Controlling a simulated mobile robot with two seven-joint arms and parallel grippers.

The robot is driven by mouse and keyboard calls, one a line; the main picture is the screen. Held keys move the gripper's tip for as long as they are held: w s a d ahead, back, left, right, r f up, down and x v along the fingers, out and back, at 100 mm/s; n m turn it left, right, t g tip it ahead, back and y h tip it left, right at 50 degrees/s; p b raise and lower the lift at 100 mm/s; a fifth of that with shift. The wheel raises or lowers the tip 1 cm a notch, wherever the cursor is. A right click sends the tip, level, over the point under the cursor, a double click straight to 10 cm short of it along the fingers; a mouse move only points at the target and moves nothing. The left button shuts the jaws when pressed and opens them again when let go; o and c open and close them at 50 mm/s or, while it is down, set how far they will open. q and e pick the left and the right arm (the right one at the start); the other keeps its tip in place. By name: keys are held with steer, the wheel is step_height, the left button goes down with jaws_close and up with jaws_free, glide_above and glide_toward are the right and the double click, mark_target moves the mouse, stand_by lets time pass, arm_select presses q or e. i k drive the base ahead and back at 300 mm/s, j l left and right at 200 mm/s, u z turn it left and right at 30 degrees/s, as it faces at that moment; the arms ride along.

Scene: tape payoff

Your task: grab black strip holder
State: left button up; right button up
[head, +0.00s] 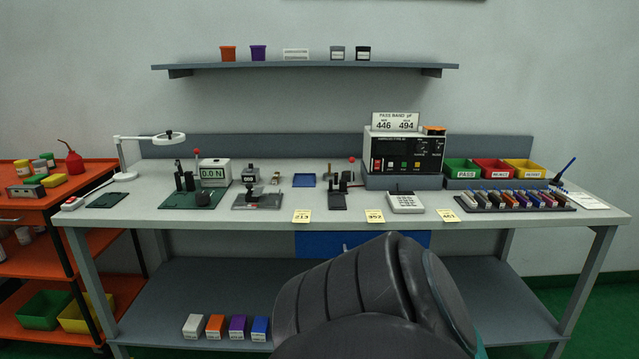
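I cannot tell for sure which thing is the black strip holder. A long dark rack (468,205) with several coloured pieces in a row lies on the right of the workbench. A small black fixture (337,202) with a flat base stands near the bench's middle, with a red ball knob by it. A black-labelled cup (363,53) stands at the right end of the row on the wall shelf. Neither of my grippers shows, and nothing is seen held.
The grey workbench (270,218) carries a green base plate (180,201), a white lamp (125,160), a meter box (408,150) and coloured bins (462,170). An orange cart (40,200) stands left. A dark ribbed shape (350,290) blocks the front middle; I cannot tell what it is.

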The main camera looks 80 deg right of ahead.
mark_target(495, 198)
steer(key=z, duration=3.55)
